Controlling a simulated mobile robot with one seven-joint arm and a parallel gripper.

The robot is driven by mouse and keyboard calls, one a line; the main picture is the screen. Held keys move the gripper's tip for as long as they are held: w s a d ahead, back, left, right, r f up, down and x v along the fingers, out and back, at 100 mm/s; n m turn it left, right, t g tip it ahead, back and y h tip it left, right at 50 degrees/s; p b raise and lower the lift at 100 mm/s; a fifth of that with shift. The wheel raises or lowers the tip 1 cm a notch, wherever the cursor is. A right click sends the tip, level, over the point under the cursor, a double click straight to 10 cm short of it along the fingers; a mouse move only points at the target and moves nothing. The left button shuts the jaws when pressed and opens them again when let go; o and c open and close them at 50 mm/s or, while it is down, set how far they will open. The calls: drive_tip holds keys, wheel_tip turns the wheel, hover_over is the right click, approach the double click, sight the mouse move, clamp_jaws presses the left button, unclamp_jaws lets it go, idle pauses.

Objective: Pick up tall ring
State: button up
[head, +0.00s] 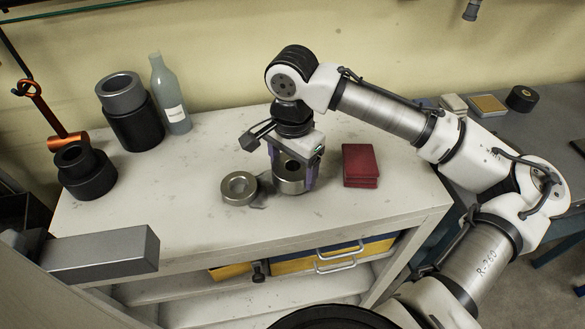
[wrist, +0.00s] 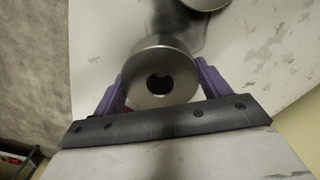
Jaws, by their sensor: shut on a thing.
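The tall ring (head: 289,184) is a grey metal cylinder with a hole in its top, at the middle of the white bench top. My gripper (head: 291,178) points down over it and is shut on it, with a purple finger on each side. In the wrist view the ring (wrist: 160,72) sits between the purple fingers (wrist: 160,88), its dark bore facing the camera. I cannot tell whether its base touches the bench. A flatter metal ring (head: 239,187) lies just left of it; part of it shows at the top of the wrist view (wrist: 205,3).
Red blocks (head: 360,165) lie right of the ring. At the left stand black cylinders (head: 88,174), a grey ring on a black cylinder (head: 134,122), a bottle (head: 171,95) and an orange tool (head: 62,130). The bench (head: 165,215) is clear at front left.

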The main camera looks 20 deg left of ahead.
sight(294, 166)
wheel_tip(294, 166, up, 19)
drive_tip(key=b, duration=0.2)
drive_tip(key=shift+f, duration=0.15)
